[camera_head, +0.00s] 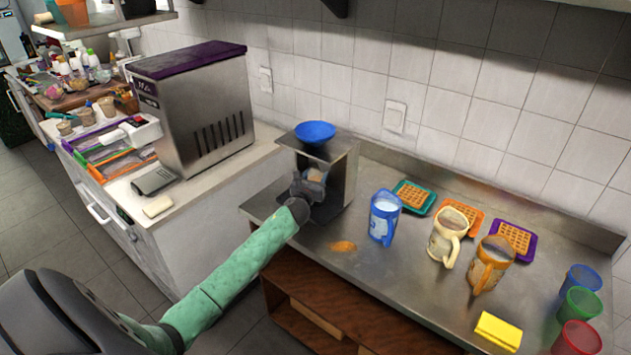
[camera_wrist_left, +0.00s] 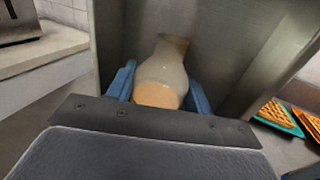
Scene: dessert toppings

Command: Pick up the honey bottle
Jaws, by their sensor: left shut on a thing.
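The honey bottle (camera_wrist_left: 163,72) is pale and translucent, with an amber-orange lower part and a narrower neck. It is between the two blue fingers of my left gripper in the left wrist view. In the head view my left gripper (camera_head: 311,190) reaches into the open front of a steel stand (camera_head: 344,176), and only a small part of the bottle (camera_head: 315,175) shows above it. My left gripper is shut on the bottle, which is still inside the stand. I cannot tell whether its base touches a surface. My right gripper is in neither view.
A blue bowl (camera_head: 315,131) tops the stand. To the right are a blue jug (camera_head: 384,218), two mugs, waffles on coloured trays, a yellow sponge (camera_head: 498,331) and coloured cups. An orange spill (camera_head: 343,246) lies on the steel counter. A large machine (camera_head: 198,110) stands left.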

